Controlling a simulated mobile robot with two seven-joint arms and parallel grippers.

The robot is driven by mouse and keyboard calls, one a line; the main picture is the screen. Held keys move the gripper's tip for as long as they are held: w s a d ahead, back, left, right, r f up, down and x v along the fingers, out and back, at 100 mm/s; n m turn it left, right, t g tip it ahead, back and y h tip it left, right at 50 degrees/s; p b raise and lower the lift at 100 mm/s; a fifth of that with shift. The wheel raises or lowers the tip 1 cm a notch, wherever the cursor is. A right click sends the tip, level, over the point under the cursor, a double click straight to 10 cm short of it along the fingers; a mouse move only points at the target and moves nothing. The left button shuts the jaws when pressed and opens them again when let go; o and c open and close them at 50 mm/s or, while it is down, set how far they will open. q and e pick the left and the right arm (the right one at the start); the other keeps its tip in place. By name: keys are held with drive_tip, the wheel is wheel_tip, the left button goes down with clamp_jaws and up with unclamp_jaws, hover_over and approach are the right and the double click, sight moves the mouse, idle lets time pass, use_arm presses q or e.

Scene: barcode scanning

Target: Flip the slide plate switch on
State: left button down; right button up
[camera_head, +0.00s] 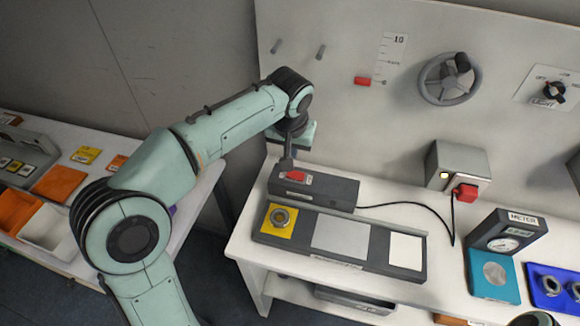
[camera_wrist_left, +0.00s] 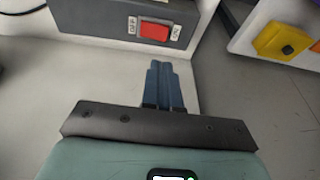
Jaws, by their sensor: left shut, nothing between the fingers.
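A red rocker switch (camera_head: 295,176) sits on a dark grey box (camera_head: 335,190) at the back left of the white table. In the left wrist view the red switch (camera_wrist_left: 155,32) shows large, with a small label on each side, too blurred to read surely. My left gripper (camera_head: 287,166) is shut and empty, close to the switch; its fingers cover part of the box in the head view. In the wrist view its blue fingertips (camera_wrist_left: 165,66) point toward the switch, with a gap in the picture. My right gripper is not in view.
In front of the box lies a slide plate (camera_head: 432,262) with yellow, grey and white squares. A black cable runs right to a wall box (camera_head: 458,165) with a red plug. A meter (camera_head: 508,230) and a blue tray (camera_head: 535,268) stand at the right. A handwheel (camera_head: 428,84) is on the wall.

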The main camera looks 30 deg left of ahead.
use_arm(q)
hover_over(288, 176)
drive_tip(key=f, duration=0.6)
drive_tip(key=shift+w+d+f+b, duration=0.25)
drive_tip(key=shift+d+b, duration=0.05)
drive_tip(key=shift+a+f, duration=0.15)
drive_tip(key=shift+f, duration=0.5)
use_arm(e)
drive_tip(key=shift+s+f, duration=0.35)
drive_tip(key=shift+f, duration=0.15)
use_arm(q)
drive_tip(key=shift+s+a+f+h+b, duration=0.1)
drive_tip(key=shift+a+f+h+b, duration=0.15)
drive_tip(key=shift+f+h+b, duration=0.25)
drive_tip(key=shift+s+r, duration=0.1)
drive_tip(key=shift+s, duration=0.05)
drive_tip(key=shift+d, duration=0.1)
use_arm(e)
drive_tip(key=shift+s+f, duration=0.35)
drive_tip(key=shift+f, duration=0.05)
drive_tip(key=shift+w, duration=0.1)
